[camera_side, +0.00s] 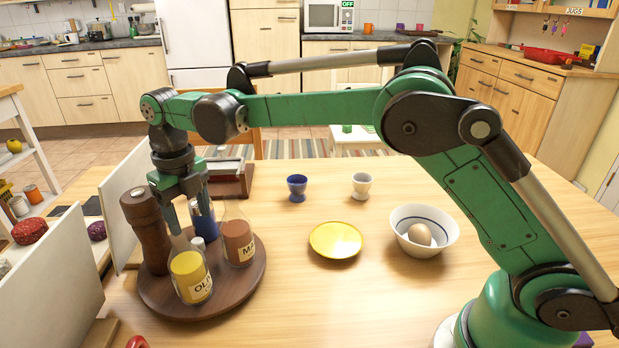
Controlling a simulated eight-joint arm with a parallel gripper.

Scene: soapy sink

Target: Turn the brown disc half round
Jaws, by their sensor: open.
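The brown disc (232,291) is a round wooden turntable on the table at the left. On it stand a tall dark wooden mill (147,232), a yellow labelled jar (190,277), a reddish-brown labelled jar (238,242), a blue item (204,222) and a small white-topped item (198,244). My gripper (188,218) is open and points down over the disc, among these items. The fingertips are close to the blue item and the mill; I cannot tell whether they touch anything. The disc's far part is hidden by the items and my gripper.
A yellow plate (336,241) and a white bowl (442,241) with an egg (419,234) lie right of the disc. A blue cup (297,187) and a white cup (361,185) stand behind. White panels (52,290) stand close at the left. The table's front middle is clear.

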